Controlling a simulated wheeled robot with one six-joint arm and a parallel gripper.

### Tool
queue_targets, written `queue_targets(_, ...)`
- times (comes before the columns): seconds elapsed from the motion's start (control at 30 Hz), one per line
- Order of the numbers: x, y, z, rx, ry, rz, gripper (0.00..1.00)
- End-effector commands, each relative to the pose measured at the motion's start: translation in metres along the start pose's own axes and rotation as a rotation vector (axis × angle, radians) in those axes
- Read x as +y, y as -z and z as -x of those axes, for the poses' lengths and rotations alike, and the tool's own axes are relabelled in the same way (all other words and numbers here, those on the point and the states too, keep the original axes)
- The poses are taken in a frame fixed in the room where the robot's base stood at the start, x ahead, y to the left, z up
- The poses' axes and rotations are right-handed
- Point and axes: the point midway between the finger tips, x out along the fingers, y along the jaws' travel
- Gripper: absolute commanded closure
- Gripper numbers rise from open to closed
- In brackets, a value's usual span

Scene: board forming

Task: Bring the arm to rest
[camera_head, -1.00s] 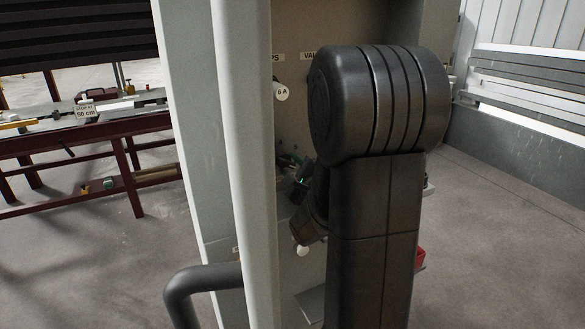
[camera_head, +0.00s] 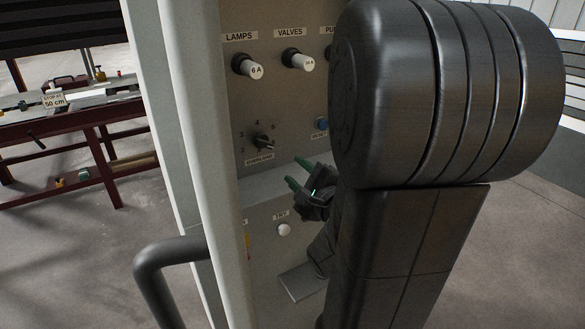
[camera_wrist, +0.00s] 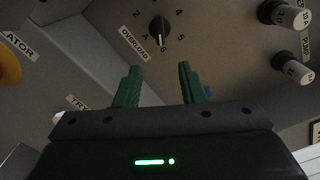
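My gripper (camera_head: 295,174) is in front of the control panel (camera_head: 290,100), below and right of the overload dial. Its two green fingers are apart with nothing between them. They also show apart in the wrist view (camera_wrist: 158,75), pointing toward the panel, with the overload dial (camera_wrist: 159,32) beyond them. My dark arm fills the right of the head view and hides part of the panel.
The panel has a lamps fuse (camera_head: 247,66), a valves fuse (camera_head: 298,60) and a try button (camera_head: 284,230). A yellow knob (camera_wrist: 8,64) is at the wrist view's left edge. A bench (camera_head: 75,122) stands at the left; the floor around is open.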

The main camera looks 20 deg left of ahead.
Motion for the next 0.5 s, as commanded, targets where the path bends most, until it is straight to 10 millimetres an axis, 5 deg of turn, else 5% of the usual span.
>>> queue_targets(0.5, 0.000, -0.001, -0.017, -0.004, -0.001, 0.001, 0.64)
